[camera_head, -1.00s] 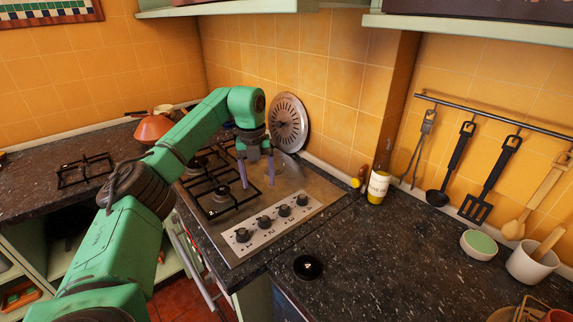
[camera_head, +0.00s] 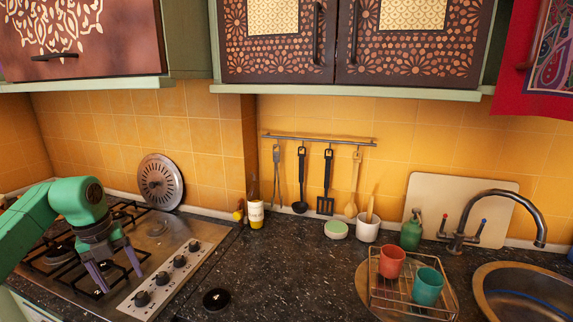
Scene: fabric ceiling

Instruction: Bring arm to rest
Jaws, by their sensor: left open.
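My left arm comes in from the left edge as a green arm with a grey wrist. My left gripper (camera_head: 118,280) points down over the front part of the stove (camera_head: 182,240), near the black pan grates. Its two purple-grey fingers are apart, and I see nothing between them. Whether the fingertips touch the grate I cannot tell. My right arm and gripper do not show.
A yellow-labelled jar (camera_head: 256,215) stands right of the stove, and a round black object (camera_head: 216,299) lies on the dark counter. Further right are a white utensil pot (camera_head: 367,228), a green bottle (camera_head: 411,233), a dish rack with cups and the sink (camera_head: 520,290). Cupboards hang above.

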